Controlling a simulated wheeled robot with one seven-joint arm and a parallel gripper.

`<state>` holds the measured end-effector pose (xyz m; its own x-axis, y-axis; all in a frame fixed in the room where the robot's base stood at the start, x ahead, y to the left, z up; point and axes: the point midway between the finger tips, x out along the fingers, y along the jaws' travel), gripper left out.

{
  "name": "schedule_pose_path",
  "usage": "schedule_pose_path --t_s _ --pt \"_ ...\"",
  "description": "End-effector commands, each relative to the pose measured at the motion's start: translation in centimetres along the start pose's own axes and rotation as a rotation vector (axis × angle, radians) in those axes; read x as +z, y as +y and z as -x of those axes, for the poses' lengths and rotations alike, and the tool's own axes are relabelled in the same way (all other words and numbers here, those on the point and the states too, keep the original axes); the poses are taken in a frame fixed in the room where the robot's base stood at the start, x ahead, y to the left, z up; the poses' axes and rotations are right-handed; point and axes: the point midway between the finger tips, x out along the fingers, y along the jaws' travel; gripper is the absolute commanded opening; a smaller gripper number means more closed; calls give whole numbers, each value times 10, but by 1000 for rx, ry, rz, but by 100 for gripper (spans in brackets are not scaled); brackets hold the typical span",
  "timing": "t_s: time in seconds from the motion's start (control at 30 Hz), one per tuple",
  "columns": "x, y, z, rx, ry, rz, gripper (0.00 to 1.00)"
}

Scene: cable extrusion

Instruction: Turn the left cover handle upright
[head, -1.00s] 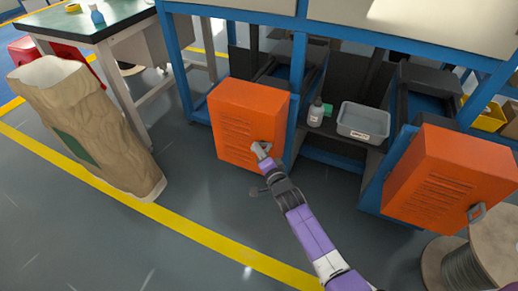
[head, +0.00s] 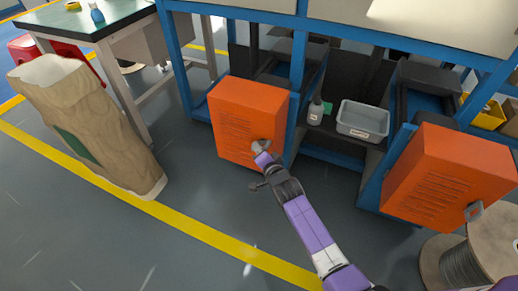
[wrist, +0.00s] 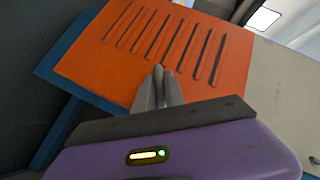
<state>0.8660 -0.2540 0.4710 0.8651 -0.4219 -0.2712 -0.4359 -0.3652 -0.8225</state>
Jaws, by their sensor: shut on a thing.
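The left cover (head: 246,119) is an orange box with slotted vents on the blue frame, left of centre in the head view. Its front face also fills the upper middle of the wrist view (wrist: 165,45). My gripper (head: 259,146) is at the lower right part of that face, at the handle's place.
A second orange cover (head: 449,178) with a grey handle (head: 474,211) stands at right, beside a cable spool (head: 478,258). A large paper sack (head: 95,130) stands at left. The floor in front is clear.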

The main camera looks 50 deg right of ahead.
Motion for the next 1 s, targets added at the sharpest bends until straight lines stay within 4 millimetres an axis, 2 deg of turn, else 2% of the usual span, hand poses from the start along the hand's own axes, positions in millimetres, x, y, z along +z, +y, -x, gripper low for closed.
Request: schedule_pose_path --t_s 0.23,1.0 --pt "-5 -10 -1 123 -31 131 0" --pt "-2 -6 -3 587 -160 590 0"
